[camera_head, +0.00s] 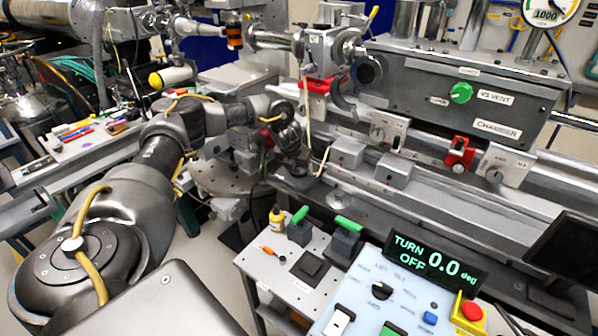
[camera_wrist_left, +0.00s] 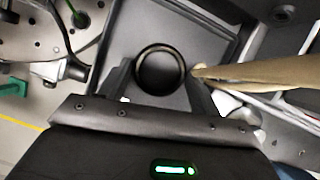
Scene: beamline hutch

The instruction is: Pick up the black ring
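The black ring (camera_wrist_left: 160,70) lies on a dark flat surface in the left wrist view, its round opening facing the camera. My left gripper (camera_wrist_left: 160,82) is open, with one finger on each side of the ring. The fingertips are close to the ring's edges; I cannot tell whether they touch it. In the head view my left gripper (camera_head: 293,165) points down beside the rail bench, and the ring cannot be made out there. My right gripper is in neither view.
A tan hose or cable (camera_wrist_left: 245,72) runs close to the right finger. In the head view, a grey cart top (camera_head: 262,268) holds an orange-capped bottle (camera_head: 277,222) and green-handled blocks. A control box (camera_head: 362,300) stands in front, and the vent chamber (camera_head: 455,95) stands behind at right.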

